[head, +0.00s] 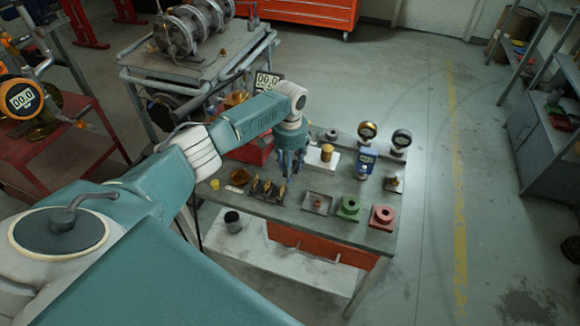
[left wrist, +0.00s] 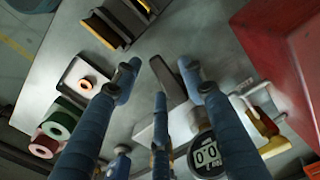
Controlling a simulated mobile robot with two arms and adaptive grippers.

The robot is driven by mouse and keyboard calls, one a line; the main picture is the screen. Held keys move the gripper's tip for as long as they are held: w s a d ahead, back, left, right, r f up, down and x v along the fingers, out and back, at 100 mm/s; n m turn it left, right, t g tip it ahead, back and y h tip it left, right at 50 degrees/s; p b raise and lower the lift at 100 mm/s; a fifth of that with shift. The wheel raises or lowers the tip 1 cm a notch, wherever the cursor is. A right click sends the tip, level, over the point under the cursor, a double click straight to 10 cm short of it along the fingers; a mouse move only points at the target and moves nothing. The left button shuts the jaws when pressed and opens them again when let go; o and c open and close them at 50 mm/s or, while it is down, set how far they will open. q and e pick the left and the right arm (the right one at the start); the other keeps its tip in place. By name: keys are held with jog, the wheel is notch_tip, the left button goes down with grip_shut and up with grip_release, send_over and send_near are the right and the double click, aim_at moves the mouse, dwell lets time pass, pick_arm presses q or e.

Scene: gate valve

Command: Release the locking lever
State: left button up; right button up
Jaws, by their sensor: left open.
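My left gripper (head: 290,165) hangs over the back-left part of the workbench (head: 300,215), fingers pointing down. In the left wrist view its blue fingers (left wrist: 158,88) are spread apart with nothing held between them. A flat brown-grey bar (left wrist: 168,80) lies below, between the fingertips in that view, and they look clear of it. I cannot tell for sure whether this bar is the locking lever. In the head view my arm and gripper hide that spot. My right gripper is in neither view.
The bench carries brass-and-black parts (head: 266,190), a square tray (head: 317,204), a green block (head: 348,208), a red block (head: 382,217), a blue meter (head: 366,163) and round gauges (head: 401,139). A metal cart (head: 200,70) stands behind.

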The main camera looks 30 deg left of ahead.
pick_arm(q)
grip_shut()
jog(key=shift+d+r+n+p, duration=0.25)
jog(key=shift+n+p, duration=0.25)
jog(key=shift+p, duration=0.25)
jog(key=shift+d+n+p, duration=0.15)
jog(key=shift+n+p, duration=0.2)
jog(key=shift+n, duration=0.15)
jog(key=shift+w+f+n, duration=0.15)
jog(key=shift+f+n, duration=0.05)
jog(key=shift+n, duration=0.3)
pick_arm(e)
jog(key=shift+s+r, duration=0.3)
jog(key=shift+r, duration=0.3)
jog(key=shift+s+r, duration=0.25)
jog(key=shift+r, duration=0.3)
pick_arm(q)
grip_release()
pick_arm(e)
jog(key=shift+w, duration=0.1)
